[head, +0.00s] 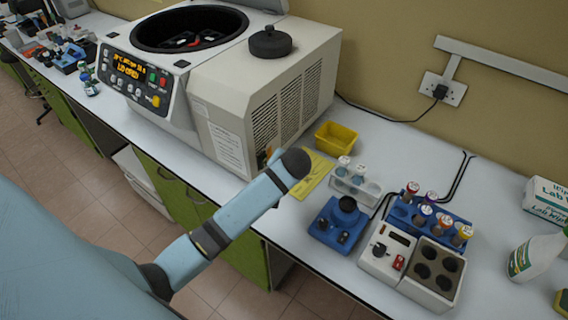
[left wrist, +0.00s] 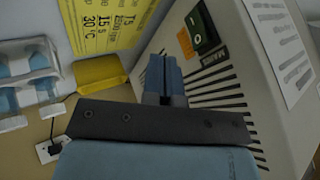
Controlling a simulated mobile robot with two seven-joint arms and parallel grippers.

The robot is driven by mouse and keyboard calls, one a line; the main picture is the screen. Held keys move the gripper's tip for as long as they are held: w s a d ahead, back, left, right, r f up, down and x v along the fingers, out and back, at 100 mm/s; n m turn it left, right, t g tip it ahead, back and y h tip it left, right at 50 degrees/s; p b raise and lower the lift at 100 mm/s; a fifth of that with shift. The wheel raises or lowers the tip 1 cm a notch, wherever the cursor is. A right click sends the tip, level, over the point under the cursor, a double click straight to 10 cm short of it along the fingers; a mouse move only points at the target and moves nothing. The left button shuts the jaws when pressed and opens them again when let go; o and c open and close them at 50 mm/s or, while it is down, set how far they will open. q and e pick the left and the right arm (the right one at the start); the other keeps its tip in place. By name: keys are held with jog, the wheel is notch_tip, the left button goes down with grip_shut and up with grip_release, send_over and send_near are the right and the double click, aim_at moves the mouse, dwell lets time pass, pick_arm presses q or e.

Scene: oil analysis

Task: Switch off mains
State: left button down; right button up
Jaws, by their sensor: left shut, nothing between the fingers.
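The centrifuge (head: 265,85) is a large cream machine with its lid open and a lit display (head: 130,68). In the left wrist view, a dark green and black rocker switch (left wrist: 203,28) sits on its vented side panel (left wrist: 225,85), beside an orange label (left wrist: 185,43). Which way the rocker is pressed is too small to tell. My left gripper (left wrist: 164,60) is shut and empty. Its fingertips are apart from the switch in that picture, to its lower left. In the head view my left arm hides the gripper. My right gripper is in neither view.
A yellow tray (head: 336,138), a yellow card (head: 312,180), a vial rack (head: 357,186), a blue device (head: 338,226), a blue tube rack (head: 430,222) and a heating block (head: 428,278) crowd the bench right of my arm. A plugged wall socket (head: 455,93) is behind.

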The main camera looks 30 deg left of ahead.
aim_at(264, 162)
pick_arm(q)
jog(key=w+a+f+p, duration=0.1)
jog(key=w+a+f, duration=0.1)
jog(key=a, duration=0.4)
jog(key=shift+w+f+p, duration=0.15)
jog(key=shift+f+p, duration=0.25)
jog(key=shift+f, duration=0.05)
